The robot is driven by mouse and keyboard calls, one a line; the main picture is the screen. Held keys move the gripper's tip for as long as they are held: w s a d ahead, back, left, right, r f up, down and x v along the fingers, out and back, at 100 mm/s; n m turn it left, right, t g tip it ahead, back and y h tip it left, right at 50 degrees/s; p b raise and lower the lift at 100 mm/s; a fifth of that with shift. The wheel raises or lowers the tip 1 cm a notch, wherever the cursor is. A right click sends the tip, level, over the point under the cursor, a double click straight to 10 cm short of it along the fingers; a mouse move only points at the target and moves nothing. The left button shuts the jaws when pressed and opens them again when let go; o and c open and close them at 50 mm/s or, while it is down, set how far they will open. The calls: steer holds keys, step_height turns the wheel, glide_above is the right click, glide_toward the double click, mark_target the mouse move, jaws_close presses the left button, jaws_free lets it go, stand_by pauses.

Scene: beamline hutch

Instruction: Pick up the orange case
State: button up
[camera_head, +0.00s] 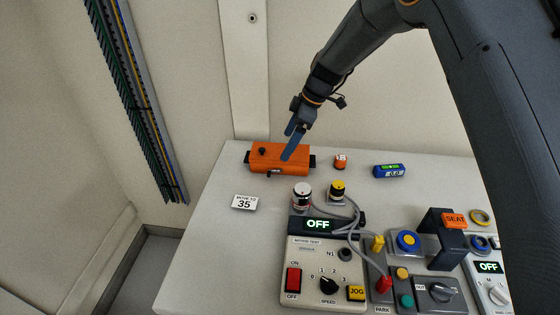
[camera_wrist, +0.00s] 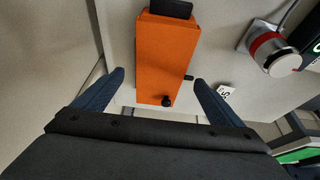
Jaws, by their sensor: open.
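The orange case (camera_head: 272,158) lies at the far left of the light table, with dark ends and small black knobs. In the wrist view the orange case (camera_wrist: 165,55) lies ahead of the fingers, near the middle. My gripper (camera_head: 290,142) is over the case in the head view, its blue fingers pointing down. In the wrist view my gripper (camera_wrist: 158,82) has its fingers apart, one toward each side of the case's near end. Nothing is held between them. I cannot tell the exact height of the fingertips above the case.
A "MOVE TO 35" card (camera_head: 244,202) lies in front of the case. A small orange block (camera_head: 340,162) and a blue level (camera_head: 389,171) lie to the right. A control box (camera_head: 325,272) with cables stands nearer. Walls rise behind the table (camera_head: 205,245).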

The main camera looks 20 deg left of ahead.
mark_target(282, 151)
steer(key=p+x, duration=0.2)
steer(key=x, duration=0.2)
steer(key=shift+s+a+r, duration=0.1)
steer(key=shift+a+f, duration=0.1)
steer(key=shift+f, duration=0.25)
steer(key=shift+f+b, duration=0.3)
stand_by(0.5)
steer(key=shift+c, duration=0.5)
steer(key=c, duration=1.8)
steer(key=shift+c, duration=0.8)
steer(key=shift+r, duration=0.15)
